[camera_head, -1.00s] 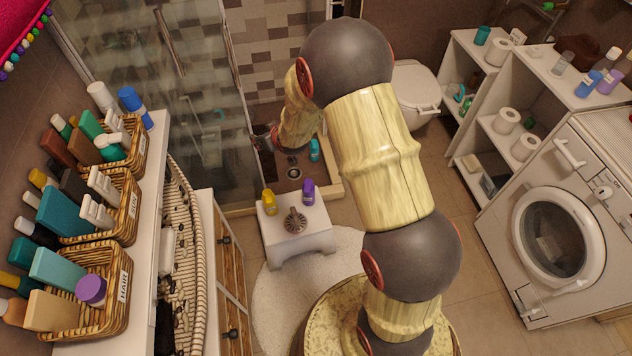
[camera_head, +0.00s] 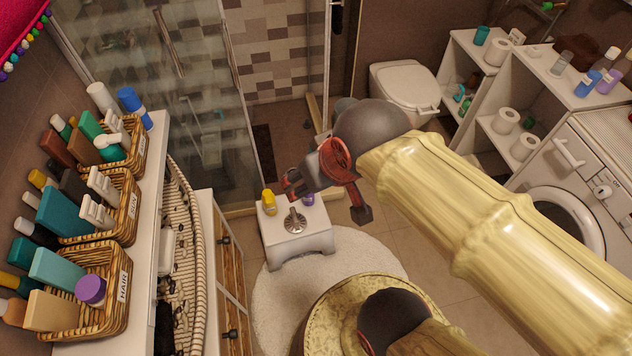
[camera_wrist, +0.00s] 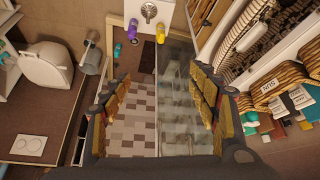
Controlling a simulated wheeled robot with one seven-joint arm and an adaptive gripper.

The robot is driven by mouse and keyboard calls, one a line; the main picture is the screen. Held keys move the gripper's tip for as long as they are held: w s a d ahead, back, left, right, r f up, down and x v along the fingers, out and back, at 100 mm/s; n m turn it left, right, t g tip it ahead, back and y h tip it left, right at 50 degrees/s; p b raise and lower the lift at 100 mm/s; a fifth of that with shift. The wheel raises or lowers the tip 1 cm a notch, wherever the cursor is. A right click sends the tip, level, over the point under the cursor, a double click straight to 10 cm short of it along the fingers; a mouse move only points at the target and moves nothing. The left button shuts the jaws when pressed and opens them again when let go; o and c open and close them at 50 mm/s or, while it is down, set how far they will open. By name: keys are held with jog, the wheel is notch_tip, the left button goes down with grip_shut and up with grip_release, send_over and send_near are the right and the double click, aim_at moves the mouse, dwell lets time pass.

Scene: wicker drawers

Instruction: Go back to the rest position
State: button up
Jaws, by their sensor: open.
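My gripper (camera_wrist: 160,78) is open and empty in the wrist view, with its two ribbed fingers spread wide and nothing between them. In the head view my folded arm's dark and red end is over the far side of a small white stool (camera_head: 305,243). A yellow bottle (camera_head: 269,201) and a purple bottle (camera_head: 308,199) stand on the stool, the purple one partly hidden by my arm. Both also show at the top of the wrist view, the yellow bottle (camera_wrist: 161,32) right of the purple one (camera_wrist: 133,28). A teal item (camera_wrist: 117,49) is near them.
A white counter (camera_head: 147,190) with wicker baskets of bottles runs along the left. Wicker drawers (camera_head: 230,275) are below it. A glass shower (camera_head: 190,95) is behind. The toilet (camera_head: 405,90), shelves (camera_head: 490,95) and washing machine (camera_head: 562,225) are on the right.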

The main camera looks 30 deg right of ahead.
jog(key=shift+s+a, duration=0.1)
jog(key=shift+s, duration=0.7)
